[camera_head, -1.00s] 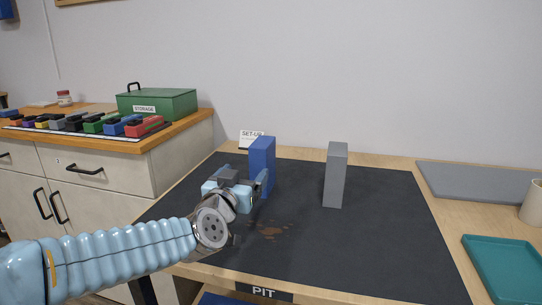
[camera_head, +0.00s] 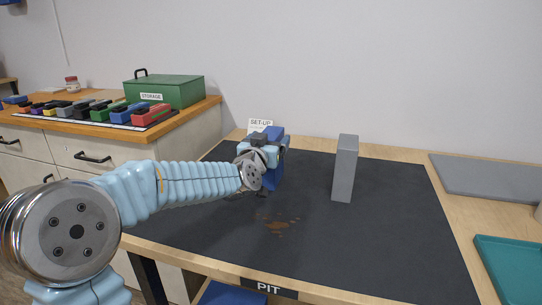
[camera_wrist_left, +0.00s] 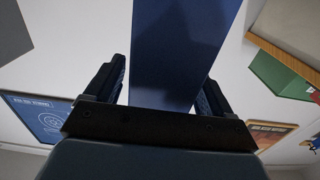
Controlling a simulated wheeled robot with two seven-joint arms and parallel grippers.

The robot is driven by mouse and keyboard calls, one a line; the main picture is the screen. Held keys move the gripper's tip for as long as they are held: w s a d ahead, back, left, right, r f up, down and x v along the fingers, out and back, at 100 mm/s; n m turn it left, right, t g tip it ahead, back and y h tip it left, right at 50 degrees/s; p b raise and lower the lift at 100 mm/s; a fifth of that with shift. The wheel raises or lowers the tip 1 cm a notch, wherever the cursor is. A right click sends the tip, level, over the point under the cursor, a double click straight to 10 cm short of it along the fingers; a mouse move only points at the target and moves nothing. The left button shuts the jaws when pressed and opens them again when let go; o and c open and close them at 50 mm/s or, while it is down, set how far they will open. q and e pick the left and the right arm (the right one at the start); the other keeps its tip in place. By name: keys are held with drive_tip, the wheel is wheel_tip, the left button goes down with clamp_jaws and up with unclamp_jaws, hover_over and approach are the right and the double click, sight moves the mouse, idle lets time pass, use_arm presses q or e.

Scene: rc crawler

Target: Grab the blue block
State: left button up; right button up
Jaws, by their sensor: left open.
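The tall blue block (camera_head: 275,177) stands upright on the dark mat at the back left. My left gripper (camera_head: 273,148) is at its upper part and covers much of it in the head view. In the left wrist view the blue block (camera_wrist_left: 182,50) lies between the two open fingers of the left gripper (camera_wrist_left: 160,88). A gap shows at the left finger; the right finger is close to the block, and I cannot tell if it touches. My right gripper is not in view.
A grey upright block (camera_head: 345,168) stands to the right on the dark mat (camera_head: 350,240). A SET-UP card (camera_head: 260,125) stands behind the blue block. A teal tray (camera_head: 510,262) and a grey board (camera_head: 490,174) lie at right. The front middle of the mat is clear.

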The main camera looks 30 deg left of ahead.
use_arm(q)
drive_tip(key=shift+x, duration=0.75)
clamp_jaws()
